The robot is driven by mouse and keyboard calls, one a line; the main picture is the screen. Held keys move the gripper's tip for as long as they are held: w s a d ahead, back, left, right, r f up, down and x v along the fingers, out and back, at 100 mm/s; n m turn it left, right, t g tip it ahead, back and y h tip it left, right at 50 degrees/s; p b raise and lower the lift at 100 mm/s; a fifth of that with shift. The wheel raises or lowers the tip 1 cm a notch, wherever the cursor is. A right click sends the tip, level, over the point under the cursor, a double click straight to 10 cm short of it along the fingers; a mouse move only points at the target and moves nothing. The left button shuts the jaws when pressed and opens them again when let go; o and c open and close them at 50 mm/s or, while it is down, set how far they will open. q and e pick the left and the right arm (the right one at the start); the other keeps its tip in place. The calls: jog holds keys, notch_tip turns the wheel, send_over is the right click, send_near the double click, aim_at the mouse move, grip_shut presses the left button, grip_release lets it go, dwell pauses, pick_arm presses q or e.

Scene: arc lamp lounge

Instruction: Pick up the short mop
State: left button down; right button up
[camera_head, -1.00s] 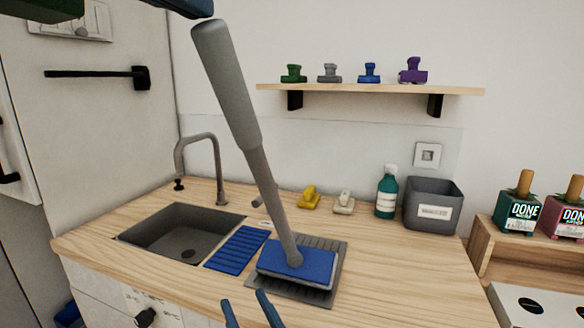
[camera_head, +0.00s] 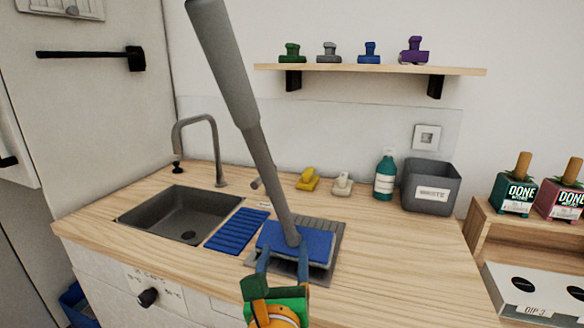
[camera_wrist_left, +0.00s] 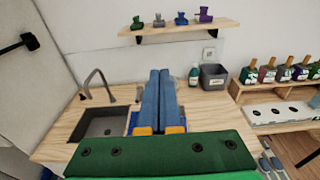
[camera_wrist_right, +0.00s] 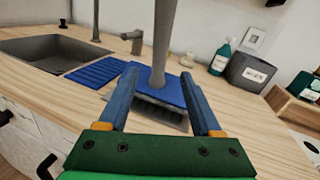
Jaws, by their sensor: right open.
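The short mop has a grey handle (camera_head: 225,60), tilted toward the upper left, and a blue head (camera_head: 312,246) on a grey ribbed tray (camera_head: 330,232) on the counter. My right gripper (camera_head: 283,258) is open at the front edge of the mop head. In the right wrist view its fingers (camera_wrist_right: 160,78) stand either side of the handle's lower end (camera_wrist_right: 163,40), with the blue head (camera_wrist_right: 160,91) between them; I cannot tell if they touch it. My left gripper (camera_wrist_left: 159,72) shows only in the left wrist view, its fingers together with nothing seen between them.
A sink (camera_head: 180,213) with a tap (camera_head: 218,150) and a blue ribbed mat (camera_head: 237,230) lie left of the mop. A yellow item (camera_head: 307,179), a teal bottle (camera_head: 385,175) and a grey bin (camera_head: 430,187) stand behind. A shelf (camera_head: 370,69) hangs above. The counter's right side is clear.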

aim_at(287, 229)
jog(key=w, duration=0.9)
jog(key=shift+d, duration=0.2)
grip_shut()
pick_arm(q)
jog(key=shift+w+r, duration=0.1)
jog(key=shift+r, duration=0.45)
pick_arm(e)
jog(key=shift+f, duration=0.1)
pick_arm(q)
jog(key=v, duration=1.2)
